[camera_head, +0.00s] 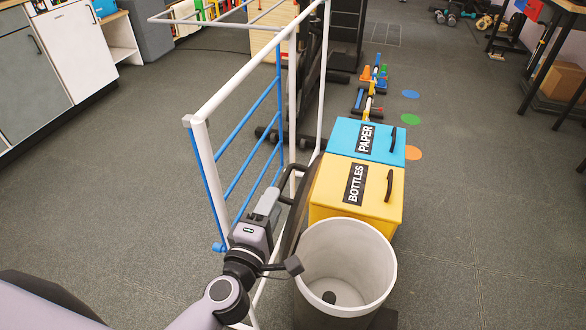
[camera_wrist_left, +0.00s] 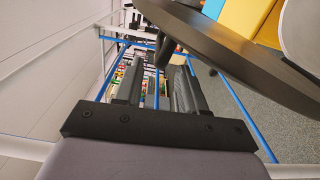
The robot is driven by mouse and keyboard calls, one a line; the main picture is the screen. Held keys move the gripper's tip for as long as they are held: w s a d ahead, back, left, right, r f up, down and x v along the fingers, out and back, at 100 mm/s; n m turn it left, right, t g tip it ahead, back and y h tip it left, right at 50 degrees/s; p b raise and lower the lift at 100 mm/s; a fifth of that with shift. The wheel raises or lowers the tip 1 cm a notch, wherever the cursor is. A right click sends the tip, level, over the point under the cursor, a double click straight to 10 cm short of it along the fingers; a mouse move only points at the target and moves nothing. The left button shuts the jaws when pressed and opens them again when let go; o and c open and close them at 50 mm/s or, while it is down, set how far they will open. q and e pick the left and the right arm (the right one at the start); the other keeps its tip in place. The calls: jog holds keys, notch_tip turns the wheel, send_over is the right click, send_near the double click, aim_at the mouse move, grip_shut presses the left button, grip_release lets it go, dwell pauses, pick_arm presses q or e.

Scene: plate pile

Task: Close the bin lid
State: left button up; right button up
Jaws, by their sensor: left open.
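The white round bin (camera_head: 345,258) stands open at the bottom centre of the head view, with a small dark spot on its inside bottom. Its dark lid (camera_head: 305,208) stands up nearly edge-on at the bin's left side. The lid (camera_wrist_left: 235,47) fills the upper right of the left wrist view. A dark curved handle (camera_head: 291,170) sticks out from the lid toward the left. My left gripper (camera_head: 279,192) is open beside the lid. In the left wrist view the handle (camera_wrist_left: 164,48) shows near the gap between its fingertips (camera_wrist_left: 160,65); contact cannot be told. My right gripper is not in view.
A yellow BOTTLES bin (camera_head: 337,208) and a blue PAPER bin (camera_head: 345,150), both shut, stand behind the white bin. A white and blue rack (camera_head: 240,85) stands close to the left of my gripper and the lid. The floor (camera_head: 490,200) at right is clear.

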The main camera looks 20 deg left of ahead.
aim_at(290, 166)
pick_arm(q)
jog(key=shift+w+d+b, duration=0.15)
jog(key=shift+w+b, duration=0.25)
jog(key=shift+w, duration=3.2)
jog(key=shift+r, duration=0.1)
grip_shut()
